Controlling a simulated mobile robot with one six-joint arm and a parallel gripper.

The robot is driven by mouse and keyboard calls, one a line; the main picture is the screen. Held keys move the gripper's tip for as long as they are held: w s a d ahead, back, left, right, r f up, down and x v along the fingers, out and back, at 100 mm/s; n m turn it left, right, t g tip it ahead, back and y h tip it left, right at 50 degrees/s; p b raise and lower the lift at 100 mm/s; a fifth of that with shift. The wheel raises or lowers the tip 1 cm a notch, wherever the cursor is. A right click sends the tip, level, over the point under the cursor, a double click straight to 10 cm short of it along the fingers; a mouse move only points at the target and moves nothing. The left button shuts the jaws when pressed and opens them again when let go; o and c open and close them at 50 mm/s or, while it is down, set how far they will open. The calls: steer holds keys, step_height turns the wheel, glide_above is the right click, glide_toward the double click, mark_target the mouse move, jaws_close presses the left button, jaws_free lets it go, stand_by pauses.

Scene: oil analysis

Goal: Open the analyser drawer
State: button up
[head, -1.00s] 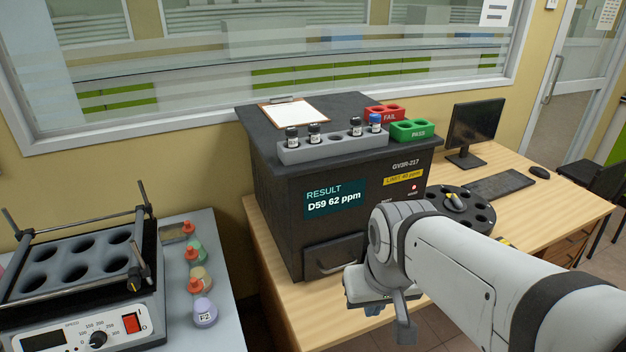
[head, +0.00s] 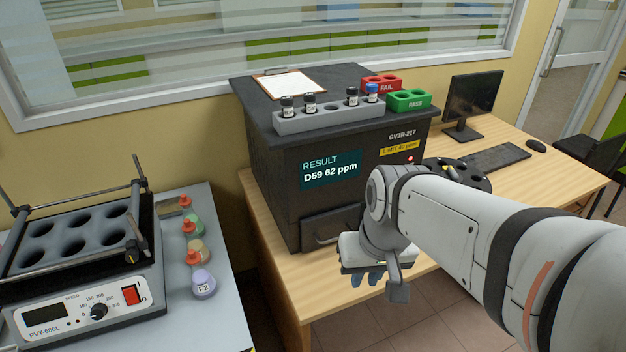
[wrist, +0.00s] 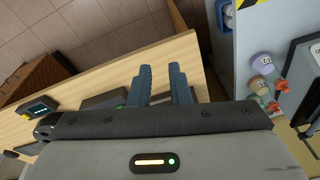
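The analyser (head: 285,175) is a large dark box on the wooden desk, its screen reading "RESULT D59 62 ppm". Its drawer (head: 312,222) is low on the front face and looks closed. The drawer's dark bar handle (head: 326,239) shows, and my wrist hides the drawer's right end. My gripper (head: 366,280) is in front of the analyser, to the right of and lower than the handle, with its fingers pointing down. In the wrist view my gripper (wrist: 162,72) shows two blue-grey fingers with an empty gap between them. It is apart from the handle.
A rack (head: 330,118) with several vials, a clipboard (head: 290,81), a red FAIL block (head: 382,84) and a green PASS block (head: 408,100) sit on the analyser. A monitor (head: 472,103) stands at right. Floor is clear between benches.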

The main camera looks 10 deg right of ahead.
steer(key=o, duration=0.3)
steer(key=w+a+f+m+g+y+b, duration=0.1)
steer(key=w+a+f+g+y+b, duration=0.1)
steer(key=w+f+y+b, duration=0.2)
step_height(320, 180, down, 3)
steer(key=shift+f+m+g, duration=0.15)
steer(key=shift+m+g, duration=0.15)
steer(key=m+t+y+b, duration=0.6)
steer(key=t+y+b, duration=0.2)
steer(key=y+b, duration=0.15)
glide_toward(336, 239)
steer(key=shift+w+a+f, duration=0.3)
steer(key=shift+a+f, duration=0.05)
steer(key=shift+a, duration=0.2)
steer(key=shift+w+a+f, duration=0.3)
steer(key=shift+a, duration=0.2)
steer(key=shift+w+t, duration=0.2)
steer(key=shift+t, duration=0.1)
steer(key=x, duration=0.7)
steer(key=shift+w+a, duration=0.1)
steer(key=shift+a, duration=0.1)
steer(key=shift+r, duration=0.1)
steer(key=shift+c, duration=0.5)
jaws_close()
